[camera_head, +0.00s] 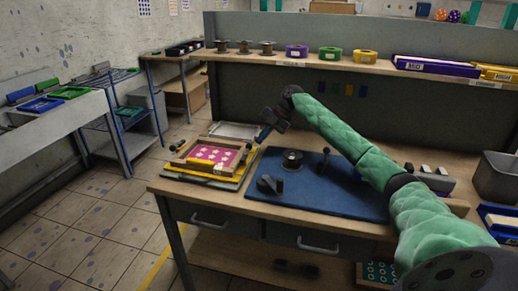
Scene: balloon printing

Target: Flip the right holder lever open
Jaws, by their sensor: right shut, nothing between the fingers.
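A wooden printing frame (207,157) with a pink screen and white star-like shapes lies on the left part of the workbench, with a yellow strip along its front. A small dark holder part (249,147) sits at its right edge; I take it for the right holder lever, but it is too small to tell its position. Another dark holder part (176,148) is at the left edge. My right gripper (263,134) reaches in from the right and is shut and empty, just above and right of the right holder part. I cannot tell whether they touch. My left gripper is out of view.
A blue mat (330,196) to the right carries a round dark fixture (292,160), a black clamp-like part (269,185) and a small upright lever (325,158). A shelf (380,67) with tape rolls runs behind. A grey bin (497,177) stands at far right.

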